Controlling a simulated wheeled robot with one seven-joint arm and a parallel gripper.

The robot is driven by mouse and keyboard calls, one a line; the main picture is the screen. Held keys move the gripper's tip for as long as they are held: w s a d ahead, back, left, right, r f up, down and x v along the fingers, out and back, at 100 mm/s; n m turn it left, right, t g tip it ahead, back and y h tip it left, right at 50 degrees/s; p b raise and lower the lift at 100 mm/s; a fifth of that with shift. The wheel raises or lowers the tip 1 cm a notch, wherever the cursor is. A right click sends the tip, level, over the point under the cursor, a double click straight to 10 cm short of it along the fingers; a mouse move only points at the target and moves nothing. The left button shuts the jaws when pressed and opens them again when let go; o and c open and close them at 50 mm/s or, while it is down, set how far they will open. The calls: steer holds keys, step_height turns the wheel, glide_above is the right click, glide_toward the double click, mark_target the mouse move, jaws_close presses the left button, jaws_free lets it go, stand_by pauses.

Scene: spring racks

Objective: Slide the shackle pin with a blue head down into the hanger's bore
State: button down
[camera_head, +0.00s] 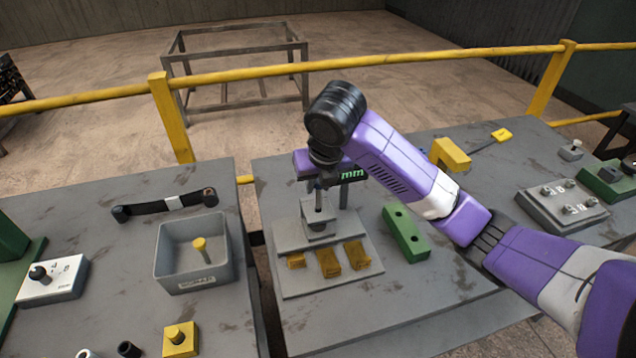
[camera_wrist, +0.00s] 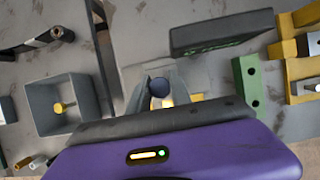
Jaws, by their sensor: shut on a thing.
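My gripper (camera_head: 319,182) points down over the grey hanger (camera_head: 318,228), which stands on a grey base plate (camera_head: 305,284). It is shut on the shackle pin (camera_head: 318,200), a thin upright shank between the jaws and the hanger's top. In the wrist view the pin's dark blue round head (camera_wrist: 159,87) shows just beyond my purple gripper housing, over the hanger. The fingertips are small and partly hidden. I cannot tell whether the pin's tip is in the bore or just above it.
Several yellow blocks (camera_head: 329,262) line the plate's front. A dark panel marked "mm" (camera_head: 352,174) stands close behind the gripper. A green two-hole block (camera_head: 405,233) lies to the right. A grey bin (camera_head: 192,280) holding a yellow-headed pin (camera_head: 200,246) stands on the left table.

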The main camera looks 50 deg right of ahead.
mark_target(319, 193)
steer(key=shift+f+b, duration=1.9)
steer(key=shift+f, duration=0.25)
steer(key=c, duration=0.6)
jaws_free()
steer(key=shift+r+p, duration=2.45)
steer(key=shift+r, duration=1.1)
